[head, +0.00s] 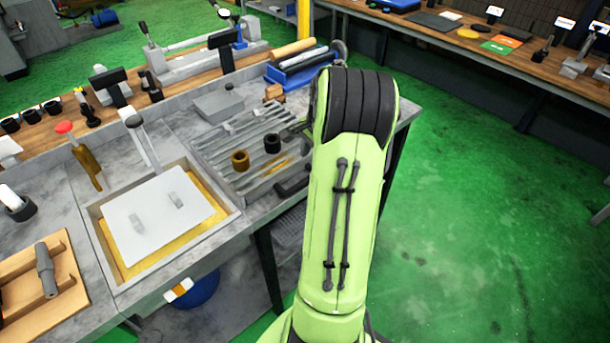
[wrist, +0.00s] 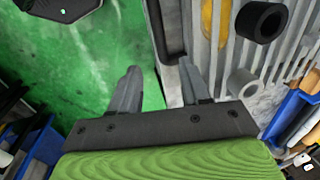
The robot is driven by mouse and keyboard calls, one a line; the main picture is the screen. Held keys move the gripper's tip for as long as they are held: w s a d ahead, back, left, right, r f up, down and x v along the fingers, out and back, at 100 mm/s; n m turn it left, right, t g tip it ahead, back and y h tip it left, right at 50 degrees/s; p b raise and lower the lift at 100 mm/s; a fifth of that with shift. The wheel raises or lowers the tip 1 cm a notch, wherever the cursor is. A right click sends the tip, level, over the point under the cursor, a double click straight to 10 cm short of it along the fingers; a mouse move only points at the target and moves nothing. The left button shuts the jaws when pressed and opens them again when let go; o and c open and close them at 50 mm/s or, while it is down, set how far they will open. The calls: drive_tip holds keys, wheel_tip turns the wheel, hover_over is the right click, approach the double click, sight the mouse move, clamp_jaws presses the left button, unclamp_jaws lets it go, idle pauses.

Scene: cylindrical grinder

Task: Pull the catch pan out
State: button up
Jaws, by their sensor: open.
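A grey slatted grate (head: 225,158) is set in the bench, left of my arm in the head view. A dark bar-like handle (head: 291,187) sits at its front edge, and I take it for the catch pan's handle. The pan's body is not clearly visible. In the wrist view a dark bar (wrist: 167,30), likely the same handle, runs beside the slats (wrist: 228,70). My gripper (wrist: 158,85) is open and empty, with its fingers pointing toward the bar's side of the bench. My arm hides the gripper in the head view.
Two ring-shaped parts, one brown (head: 240,160) and one black (head: 272,143), rest on the grate. A blue tray (head: 303,66) lies behind. Green floor (head: 470,220) at right is clear.

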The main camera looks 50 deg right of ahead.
sight(307, 179)
drive_tip(key=f, duration=0.3)
drive_tip(key=w+f+b, duration=0.1)
drive_tip(key=f, duration=0.2)
drive_tip(key=w+f, duration=0.1)
drive_tip(key=f, duration=0.2)
drive_tip(key=shift+d+f, duration=0.3)
drive_tip(key=shift+f, duration=0.05)
clamp_jaws()
